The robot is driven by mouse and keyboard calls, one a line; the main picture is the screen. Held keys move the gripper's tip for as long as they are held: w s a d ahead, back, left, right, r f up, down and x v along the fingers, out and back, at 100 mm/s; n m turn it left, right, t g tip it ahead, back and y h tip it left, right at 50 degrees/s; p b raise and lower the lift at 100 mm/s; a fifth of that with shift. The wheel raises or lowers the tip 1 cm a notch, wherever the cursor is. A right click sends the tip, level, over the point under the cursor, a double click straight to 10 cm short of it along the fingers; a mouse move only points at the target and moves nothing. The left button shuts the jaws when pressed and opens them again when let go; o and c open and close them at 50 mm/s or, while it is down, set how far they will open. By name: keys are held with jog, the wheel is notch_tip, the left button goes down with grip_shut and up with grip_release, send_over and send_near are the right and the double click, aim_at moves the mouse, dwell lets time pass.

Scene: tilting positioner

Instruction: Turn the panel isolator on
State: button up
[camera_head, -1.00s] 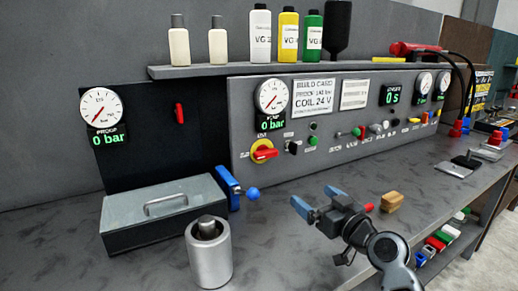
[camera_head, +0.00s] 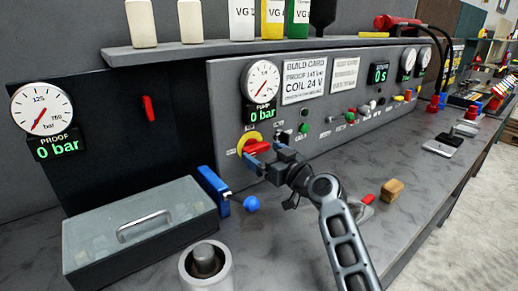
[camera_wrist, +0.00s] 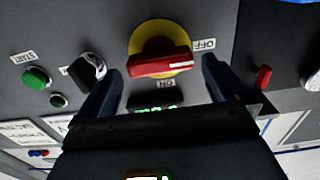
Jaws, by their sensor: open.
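The panel isolator is a red handle (camera_head: 258,147) on a yellow disc (camera_head: 243,140), on the grey panel's lower left. The wrist view shows its red handle (camera_wrist: 160,66) and yellow disc (camera_wrist: 150,42) close up, upside down. The handle's white mark points toward the OFF label (camera_wrist: 204,44); the ON label (camera_wrist: 166,84) is nearer my gripper. My gripper (camera_head: 264,160) is open and empty, right in front of the isolator. In the wrist view, the dark fingers (camera_wrist: 161,80) stand either side of the handle's ends, with small gaps visible. Depth between fingertips and handle is unclear.
A black knob (camera_wrist: 92,68) and green button (camera_wrist: 37,77) sit beside the isolator. A tan block (camera_head: 392,190) lies on the bench at the right.

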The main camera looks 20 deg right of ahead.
jog(key=shift+x, duration=1.2)
jog(key=shift+c, duration=0.3)
jog(key=c, duration=0.8)
